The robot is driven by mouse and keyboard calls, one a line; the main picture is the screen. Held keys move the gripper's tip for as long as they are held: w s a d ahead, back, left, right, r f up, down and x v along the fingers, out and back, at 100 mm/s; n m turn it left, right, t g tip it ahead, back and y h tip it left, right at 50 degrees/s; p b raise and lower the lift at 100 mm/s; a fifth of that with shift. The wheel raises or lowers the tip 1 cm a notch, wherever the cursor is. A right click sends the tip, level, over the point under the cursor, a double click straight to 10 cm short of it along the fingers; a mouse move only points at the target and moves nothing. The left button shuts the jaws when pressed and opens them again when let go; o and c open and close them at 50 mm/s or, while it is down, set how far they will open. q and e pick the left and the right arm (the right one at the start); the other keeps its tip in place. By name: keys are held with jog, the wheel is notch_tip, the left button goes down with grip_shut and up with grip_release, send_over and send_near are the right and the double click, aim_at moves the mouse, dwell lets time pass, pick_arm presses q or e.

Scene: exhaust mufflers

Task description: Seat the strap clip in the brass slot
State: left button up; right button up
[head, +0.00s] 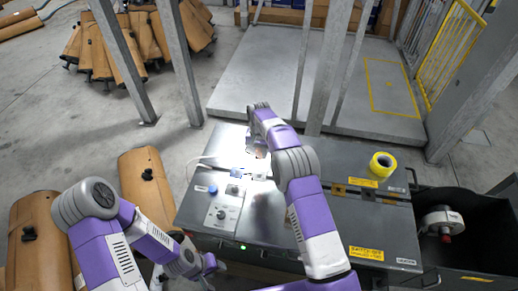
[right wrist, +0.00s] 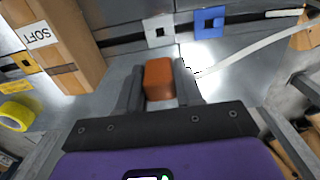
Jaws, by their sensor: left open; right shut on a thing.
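My right gripper (right wrist: 160,82) is shut on a small orange-brown block, apparently the strap clip (right wrist: 159,79), held between its two fingers above the steel bench top. In the head view the right gripper (head: 257,150) is over the bench's back left part. The brass slot (right wrist: 25,62), a brass square with a dark opening, is at the left in the right wrist view, well apart from the clip. In the head view a brass piece (head: 338,188) lies right of my right arm. My left gripper (head: 208,264) is open and empty, low by the bench's front left.
A white slot (right wrist: 159,31) and a blue slot (right wrist: 209,22) are beyond the clip. A brown block marked SOFT (right wrist: 62,40) stands between clip and brass slot. A white strap (right wrist: 250,48) runs right. Yellow tape (head: 382,164) and a knob panel (head: 222,214) are on the bench.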

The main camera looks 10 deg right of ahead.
jog(key=shift+s+d, duration=0.15)
jog(key=shift+d, duration=0.3)
jog(key=s+d+b, duration=0.3)
jog(key=s+d, duration=0.2)
jog(key=d, duration=0.6)
jog(key=s+d+b, duration=0.3)
jog(key=s+d, duration=0.1)
jog(key=d, duration=0.7)
jog(key=s+d+f+b, duration=0.1)
jog(key=d+f, duration=0.1)
jog(key=s+d+f+b, duration=0.1)
jog(key=d+f, duration=0.2)
jog(key=s+d+f+b, duration=0.1)
jog(key=d+f, duration=0.1)
jog(key=d, duration=0.1)
jog(key=shift+s+d+f+b, duration=0.2)
jog(key=shift+s+b, duration=0.2)
jog(key=shift+s+d+f, duration=0.15)
jog(key=shift+d+f, duration=0.2)
jog(key=shift+d, duration=0.15)
jog(key=shift+f, duration=0.15)
jog(key=shift+f+b, duration=1.45)
jog(key=shift+f, duration=0.8)
jog(key=shift+p, duration=0.3)
jog(key=shift+f+b, duration=0.3)
jog(key=shift+f, duration=0.15)
